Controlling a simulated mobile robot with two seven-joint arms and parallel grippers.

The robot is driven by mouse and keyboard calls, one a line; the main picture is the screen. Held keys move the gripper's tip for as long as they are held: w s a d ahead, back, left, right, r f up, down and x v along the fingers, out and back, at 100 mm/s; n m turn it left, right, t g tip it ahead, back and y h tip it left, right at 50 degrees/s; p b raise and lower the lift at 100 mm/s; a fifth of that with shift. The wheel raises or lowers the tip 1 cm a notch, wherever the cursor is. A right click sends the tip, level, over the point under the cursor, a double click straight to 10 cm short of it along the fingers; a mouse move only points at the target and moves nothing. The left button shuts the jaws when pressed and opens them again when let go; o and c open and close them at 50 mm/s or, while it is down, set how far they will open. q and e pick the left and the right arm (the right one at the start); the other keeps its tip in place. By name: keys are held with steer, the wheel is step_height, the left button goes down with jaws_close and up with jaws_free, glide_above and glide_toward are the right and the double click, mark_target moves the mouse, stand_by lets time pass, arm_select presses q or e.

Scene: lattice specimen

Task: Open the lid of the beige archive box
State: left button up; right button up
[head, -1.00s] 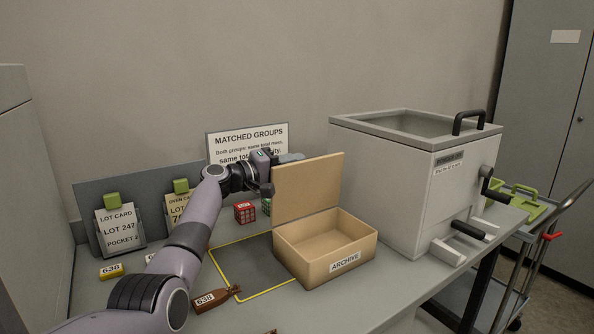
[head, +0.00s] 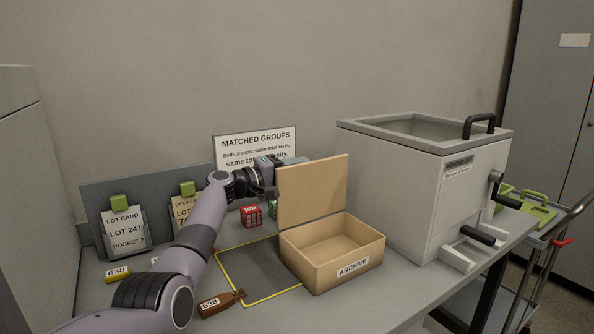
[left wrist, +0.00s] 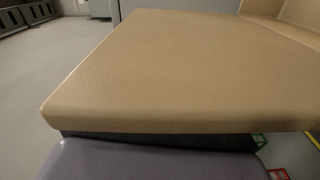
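The beige archive box (head: 352,268) stands on the bench with its label facing front. Its lid (head: 312,192) is raised and stands roughly upright at the back edge, so the empty inside shows. My left gripper (head: 268,172) is at the lid's upper left edge, partly hidden behind it. In the left wrist view the lid (left wrist: 190,70) fills most of the picture, right up against the gripper. The fingertips are hidden, so I cannot tell whether they are open or touch the lid. My right gripper is not in view.
A large grey bin (head: 420,190) with a black handle stands right of the box. Red (head: 251,215) and green blocks and a sign (head: 254,142) are behind. Lot cards (head: 124,230) stand left.

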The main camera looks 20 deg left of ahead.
arm_select(q)
steer(key=shift+r, duration=0.2)
steer(key=shift+s+a, duration=0.2)
steer(key=shift+s, duration=0.1)
steer(key=v, duration=0.6)
steer(key=shift+s, duration=0.2)
steer(key=shift+a, duration=0.1)
